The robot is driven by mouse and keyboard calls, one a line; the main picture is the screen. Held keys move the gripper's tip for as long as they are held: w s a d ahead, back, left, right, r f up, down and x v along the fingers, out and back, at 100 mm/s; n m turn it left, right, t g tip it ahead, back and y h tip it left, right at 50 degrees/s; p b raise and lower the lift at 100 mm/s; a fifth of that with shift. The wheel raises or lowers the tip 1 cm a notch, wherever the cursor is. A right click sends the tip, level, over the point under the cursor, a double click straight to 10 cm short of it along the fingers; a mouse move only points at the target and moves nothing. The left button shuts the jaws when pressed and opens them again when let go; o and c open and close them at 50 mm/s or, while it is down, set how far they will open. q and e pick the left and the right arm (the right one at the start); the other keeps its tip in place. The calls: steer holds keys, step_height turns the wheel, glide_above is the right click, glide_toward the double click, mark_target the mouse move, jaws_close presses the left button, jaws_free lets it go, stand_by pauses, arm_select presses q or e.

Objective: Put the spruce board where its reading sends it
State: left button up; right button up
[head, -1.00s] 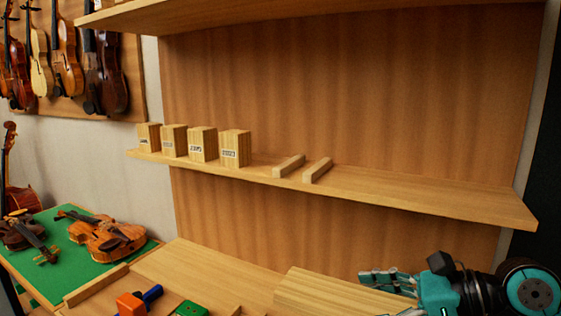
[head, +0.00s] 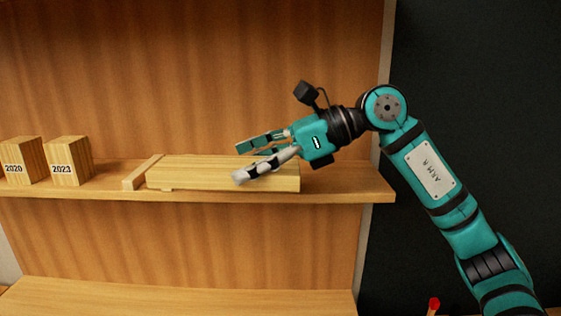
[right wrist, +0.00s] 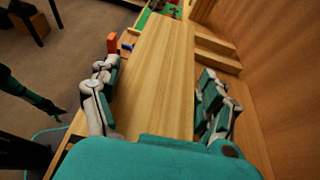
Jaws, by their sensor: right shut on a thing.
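The spruce board (head: 205,172) is a pale, straight-grained plank, lying level and lengthwise along the shelf at its right part. My right gripper (head: 245,160) is shut on it across its width. In the right wrist view the board (right wrist: 158,75) runs away between the two fingers. One wooden strip (head: 143,172) shows at the board's left end. A second strip is mostly hidden by the board. I cannot tell whether the board rests on the strips or hovers just above. A dark teal arm end, apparently my left gripper (right wrist: 57,110), shows small in the right wrist view; its fingers are unclear.
The shelf (head: 345,190) has bare room right of the board. Wooden blocks labelled 2020 (head: 20,162) and 2023 (head: 69,162) stand to the left. A back panel (head: 200,75) rises behind. A bench top (head: 180,295) lies below. An orange-red object (right wrist: 112,42) lies beyond the board.

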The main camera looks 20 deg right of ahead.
steer(key=w+d+p, duration=0.1)
steer(key=w+d, duration=0.1)
steer(key=d, duration=0.2)
steer(key=w+d+p, duration=0.1)
steer(key=d, duration=0.3)
steer(key=w+d+f+p, duration=0.1)
steer(key=w+d+p, duration=0.1)
steer(key=d, duration=0.2)
steer(key=shift+w, duration=0.3)
steer(key=shift+d+f, duration=0.15)
steer(key=shift+f, duration=0.05)
step_height(320, 180, down, 3)
steer(key=shift+r+p, duration=0.1)
steer(key=shift+p, duration=0.6)
steer(key=shift+f, duration=0.2)
steer(key=shift+f, duration=0.1)
steer(key=shift+f, duration=0.15)
steer(key=o, duration=1.6)
steer(key=shift+c, duration=0.2)
